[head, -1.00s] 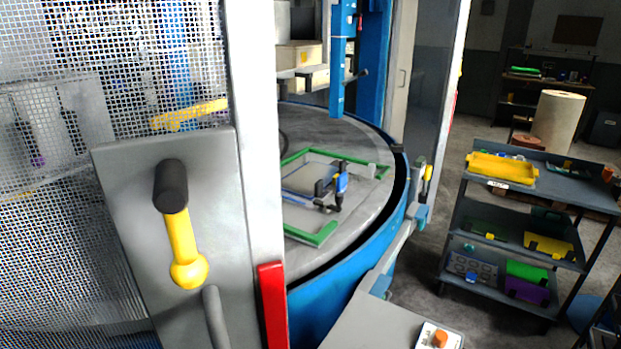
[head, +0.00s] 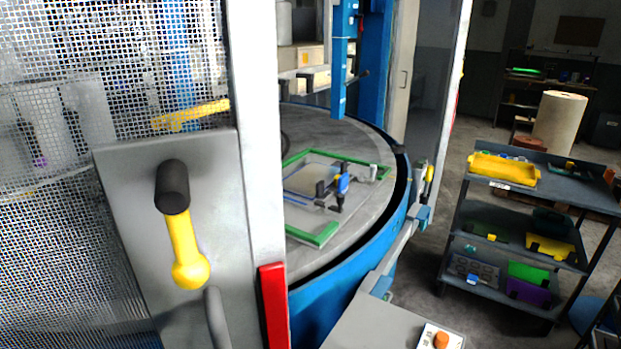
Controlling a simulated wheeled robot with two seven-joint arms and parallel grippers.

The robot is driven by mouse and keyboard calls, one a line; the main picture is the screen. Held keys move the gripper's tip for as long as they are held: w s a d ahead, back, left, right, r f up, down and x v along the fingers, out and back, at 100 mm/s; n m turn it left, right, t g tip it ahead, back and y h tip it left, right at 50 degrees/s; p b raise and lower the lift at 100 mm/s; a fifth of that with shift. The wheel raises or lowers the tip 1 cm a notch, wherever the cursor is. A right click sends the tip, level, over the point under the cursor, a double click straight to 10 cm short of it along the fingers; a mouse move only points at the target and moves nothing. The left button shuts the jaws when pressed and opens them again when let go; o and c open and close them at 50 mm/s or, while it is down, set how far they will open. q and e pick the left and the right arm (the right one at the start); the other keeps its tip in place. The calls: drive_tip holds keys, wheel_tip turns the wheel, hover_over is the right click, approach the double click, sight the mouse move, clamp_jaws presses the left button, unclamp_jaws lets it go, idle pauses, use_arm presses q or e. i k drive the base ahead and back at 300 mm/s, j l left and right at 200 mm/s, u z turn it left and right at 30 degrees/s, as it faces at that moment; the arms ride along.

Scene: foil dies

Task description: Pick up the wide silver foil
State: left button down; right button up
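I cannot make out a wide silver foil for certain in the head view. A flat greyish panel (head: 309,180) lies within a green-edged frame (head: 318,236) on the round grey table, partly hidden by the white door post. A black and blue clamp-like part (head: 341,186) stands at the panel's right side. Neither of my grippers shows in this view.
A mesh guard with a grey plate and yellow handle (head: 183,250) fills the left foreground. The round table (head: 360,140) has a blue side. A dark shelf cart (head: 505,214) with a yellow tray (head: 503,170) stands right, near a cream roll (head: 559,122). Floor shows between.

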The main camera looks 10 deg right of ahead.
sight(303, 182)
drive_tip(key=l+u, duration=0.2)
drive_tip(key=l, duration=0.8)
drive_tip(key=k+l+u, duration=0.2)
drive_tip(key=l, duration=0.85)
drive_tip(key=i+l+u, duration=0.15)
drive_tip(key=l, duration=0.3)
drive_tip(key=i+l+u, duration=0.2)
drive_tip(key=l, duration=0.25)
drive_tip(key=i+l+u, duration=0.15)
drive_tip(key=l, duration=0.35)
drive_tip(key=l+u, duration=0.15)
drive_tip(key=l, duration=0.35)
drive_tip(key=i+l+u, duration=0.45)
drive_tip(key=i+l, duration=0.45)
drive_tip(key=l, duration=0.05)
